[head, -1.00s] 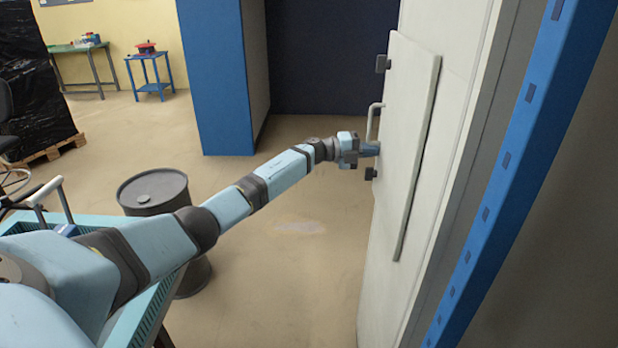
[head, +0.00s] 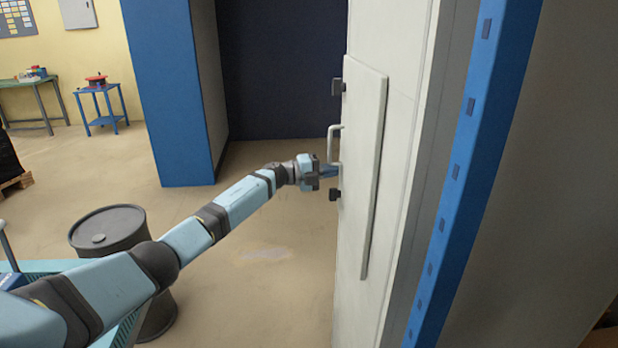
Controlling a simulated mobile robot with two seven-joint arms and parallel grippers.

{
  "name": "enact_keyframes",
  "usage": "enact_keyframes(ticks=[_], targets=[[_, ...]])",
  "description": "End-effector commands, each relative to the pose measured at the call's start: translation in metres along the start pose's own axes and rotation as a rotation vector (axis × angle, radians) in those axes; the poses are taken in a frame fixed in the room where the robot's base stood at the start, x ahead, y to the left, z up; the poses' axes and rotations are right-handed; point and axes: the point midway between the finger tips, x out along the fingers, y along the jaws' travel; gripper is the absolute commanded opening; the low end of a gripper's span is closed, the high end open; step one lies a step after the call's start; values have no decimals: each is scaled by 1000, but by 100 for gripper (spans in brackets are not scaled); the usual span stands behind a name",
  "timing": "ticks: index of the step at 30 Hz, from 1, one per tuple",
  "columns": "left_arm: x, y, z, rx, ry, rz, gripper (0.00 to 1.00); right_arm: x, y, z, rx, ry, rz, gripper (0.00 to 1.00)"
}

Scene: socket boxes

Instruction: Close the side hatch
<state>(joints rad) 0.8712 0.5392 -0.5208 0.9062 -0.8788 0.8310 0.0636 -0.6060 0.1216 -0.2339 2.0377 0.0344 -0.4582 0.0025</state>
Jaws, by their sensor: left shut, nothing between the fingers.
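The side hatch (head: 362,170) is a pale flat panel on the side of the white cabinet (head: 402,120). It lies close along the wall and its right edge shows as a thick rim. I cannot tell whether it sits fully flush. A light bar handle (head: 332,143) and two dark fittings (head: 338,88) are on its left side. My left gripper (head: 335,171) is shut and empty. Its tips are at the hatch's left side, just below the handle and above the lower fitting; they look to be touching or nearly touching the panel. My right gripper is not in view.
A blue post (head: 470,150) stands right of the cabinet. A blue-sided cabinet (head: 170,95) and a small blue table (head: 103,105) are farther back. The floor between the drum and the hatch is clear.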

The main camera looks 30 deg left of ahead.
Motion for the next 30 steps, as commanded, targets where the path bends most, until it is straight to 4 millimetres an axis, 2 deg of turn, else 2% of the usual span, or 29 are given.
enact_keyframes(ticks=[3, 9, 15, 21, 30], targets=[[-19, 0, 5, -1, -5, 3, 0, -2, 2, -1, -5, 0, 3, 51], [-69, 3, 10, -1, -4, 5, 0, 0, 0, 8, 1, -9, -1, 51], [-102, 3, 14, -1, -5, 4, 0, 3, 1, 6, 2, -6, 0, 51], [-115, 2, 15, -2, -3, 4, 0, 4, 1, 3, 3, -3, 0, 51], [-113, 5, 10, -14, -9, -11, 0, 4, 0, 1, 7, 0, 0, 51]])
